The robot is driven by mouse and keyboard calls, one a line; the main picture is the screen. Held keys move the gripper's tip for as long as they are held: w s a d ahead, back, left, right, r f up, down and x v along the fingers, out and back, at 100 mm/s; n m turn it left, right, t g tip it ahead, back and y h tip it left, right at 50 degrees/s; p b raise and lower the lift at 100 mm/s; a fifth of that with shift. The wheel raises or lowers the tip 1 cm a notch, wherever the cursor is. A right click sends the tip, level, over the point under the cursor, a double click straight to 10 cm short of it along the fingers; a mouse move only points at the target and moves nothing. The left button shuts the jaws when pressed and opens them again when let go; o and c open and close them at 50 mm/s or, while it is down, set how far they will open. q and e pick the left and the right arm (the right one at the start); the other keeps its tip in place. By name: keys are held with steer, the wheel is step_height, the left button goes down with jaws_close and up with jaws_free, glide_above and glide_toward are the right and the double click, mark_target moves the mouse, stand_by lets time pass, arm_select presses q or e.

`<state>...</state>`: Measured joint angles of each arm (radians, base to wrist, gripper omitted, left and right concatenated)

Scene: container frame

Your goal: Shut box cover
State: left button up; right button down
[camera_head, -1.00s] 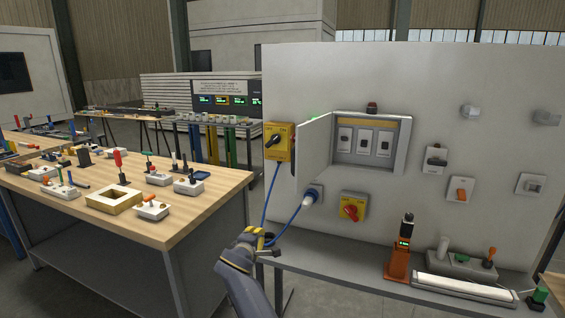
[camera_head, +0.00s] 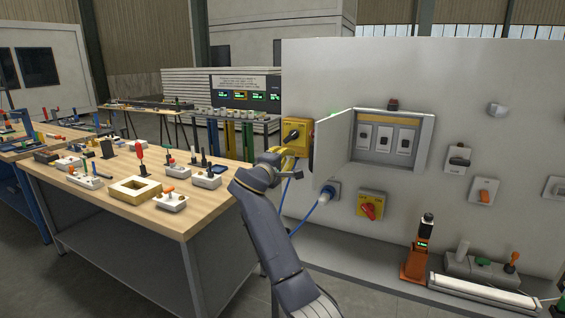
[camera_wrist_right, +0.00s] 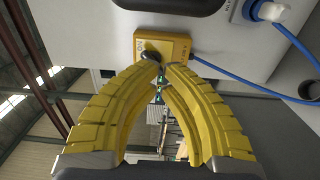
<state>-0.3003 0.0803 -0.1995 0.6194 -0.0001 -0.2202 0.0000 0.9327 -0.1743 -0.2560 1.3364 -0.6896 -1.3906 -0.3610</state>
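The box cover (camera_head: 333,152) is a pale flat door, hinged at the left side of the wall box (camera_head: 430,142). It stands open, swung out to the left, and several switches in the box are exposed. My right gripper (camera_head: 291,153) is left of the cover, in front of the yellow switch box (camera_head: 298,126). In the right wrist view, its yellow fingers (camera_wrist_right: 162,66) curve together at the tips, with no held object visible. The black knob (camera_wrist_right: 151,57) of the yellow switch box shows just beyond the tips; contact cannot be told. My left gripper is not in view.
A blue cable and plug (camera_head: 327,194) hang below the cover. A red-yellow rotary switch (camera_head: 370,206) sits beneath the box. An orange device (camera_head: 416,255) stands on the shelf. A wooden workbench (camera_head: 110,200) with several parts is at the left.

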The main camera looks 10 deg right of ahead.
steer(key=shift+s+d, duration=0.15)
steer(key=shift+d, duration=0.95)
steer(key=shift+s+d, duration=0.1)
steer(key=shift+d, duration=0.95)
steer(key=shift+s+f, duration=0.1)
steer(key=shift+s, duration=0.05)
